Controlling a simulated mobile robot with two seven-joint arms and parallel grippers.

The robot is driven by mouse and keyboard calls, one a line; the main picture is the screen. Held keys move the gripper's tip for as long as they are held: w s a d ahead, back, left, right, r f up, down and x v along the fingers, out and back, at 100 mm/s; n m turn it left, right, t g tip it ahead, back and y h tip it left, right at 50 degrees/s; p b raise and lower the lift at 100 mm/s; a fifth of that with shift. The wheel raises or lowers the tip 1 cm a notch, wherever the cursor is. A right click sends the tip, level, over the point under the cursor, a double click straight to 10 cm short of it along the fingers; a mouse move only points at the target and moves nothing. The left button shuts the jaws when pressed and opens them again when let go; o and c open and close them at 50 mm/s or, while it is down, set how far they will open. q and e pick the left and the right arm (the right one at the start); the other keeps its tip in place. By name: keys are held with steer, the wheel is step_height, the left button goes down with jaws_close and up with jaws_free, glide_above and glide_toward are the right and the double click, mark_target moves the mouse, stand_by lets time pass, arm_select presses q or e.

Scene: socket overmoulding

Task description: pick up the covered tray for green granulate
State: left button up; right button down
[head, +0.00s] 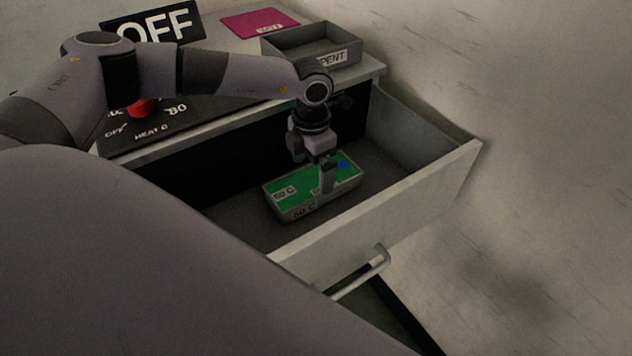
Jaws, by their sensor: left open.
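The covered tray (294,191) is a small grey box with a green top and "50 C" labels. It lies inside the open drawer (345,237), near the middle of its floor. A small blue spot shows on the right part of its top. My left gripper (325,181) points down over the right half of the tray, with its fingers at the green top. It is open. Whether the fingers touch the tray cannot be told. My right gripper is not in view.
On the cabinet top stand a grey open box labelled "SPENT" (297,48), a magenta mat (258,22), a black "OFF" sign (160,25) and a panel with a red knob (140,107). The drawer walls surround the tray, with bare floor to its right. The drawer handle (364,276) sticks out in front.

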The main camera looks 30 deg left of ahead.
mark_target(314, 178)
arm_select(q)
step_height(314, 178, down, 4)
steer(key=shift+w+d+f+p, duration=0.15)
steer(key=shift+f+p, duration=0.1)
steer(key=shift+p, duration=0.1)
steer(key=shift+c, duration=0.3)
steer(key=c, duration=1)
steer(key=shift+r, duration=0.1)
steer(key=shift+c, duration=0.8)
steer(key=shift+r, duration=0.15)
